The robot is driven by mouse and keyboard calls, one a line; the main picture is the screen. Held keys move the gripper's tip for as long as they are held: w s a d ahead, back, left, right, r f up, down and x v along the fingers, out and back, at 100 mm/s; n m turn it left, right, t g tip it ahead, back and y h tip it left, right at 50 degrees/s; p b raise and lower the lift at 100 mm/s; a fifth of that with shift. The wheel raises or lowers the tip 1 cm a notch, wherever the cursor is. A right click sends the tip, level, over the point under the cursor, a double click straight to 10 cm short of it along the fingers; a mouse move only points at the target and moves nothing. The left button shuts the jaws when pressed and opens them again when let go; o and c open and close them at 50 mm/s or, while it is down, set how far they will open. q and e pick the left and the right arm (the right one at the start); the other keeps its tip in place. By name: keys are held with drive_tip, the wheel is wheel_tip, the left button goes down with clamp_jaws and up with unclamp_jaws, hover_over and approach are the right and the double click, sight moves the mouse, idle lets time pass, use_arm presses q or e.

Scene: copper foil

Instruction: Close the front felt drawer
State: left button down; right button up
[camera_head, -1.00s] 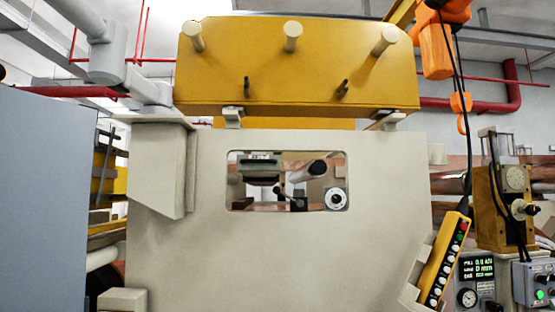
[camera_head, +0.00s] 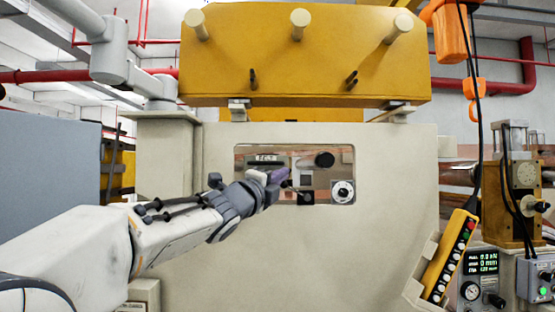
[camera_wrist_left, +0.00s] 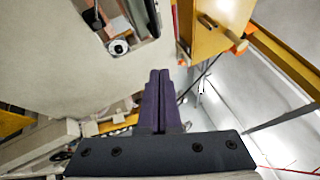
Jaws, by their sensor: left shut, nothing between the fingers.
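The front felt drawer (camera_head: 265,158) shows as a small dark front with a pale "FELT" label at the upper left of the window in the cream machine panel (camera_head: 390,200). I cannot tell how far out it stands. My left arm reaches in from the left, and my left gripper (camera_head: 280,176), with purple fingers, is in front of the window, just below and right of the label. Its fingers hide part of the window. In the left wrist view the left gripper (camera_wrist_left: 160,85) is shut and empty, with the window off to the upper left. My right gripper is not in view.
A yellow beam (camera_head: 300,60) with pegs hangs above the panel. A yellow button box (camera_head: 448,260) is mounted at the right. A grey panel (camera_head: 45,170) stands at the left.

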sight(268, 164)
use_arm(q)
drive_tip(key=w+p, duration=0.1)
drive_tip(key=w+r+p, duration=0.1)
drive_tip(key=w, duration=0.1)
drive_tip(key=w+p, duration=0.1)
drive_tip(key=shift+w+a+r, duration=0.25)
drive_tip(key=shift+w+r, duration=0.05)
drive_tip(key=shift+r, duration=0.1)
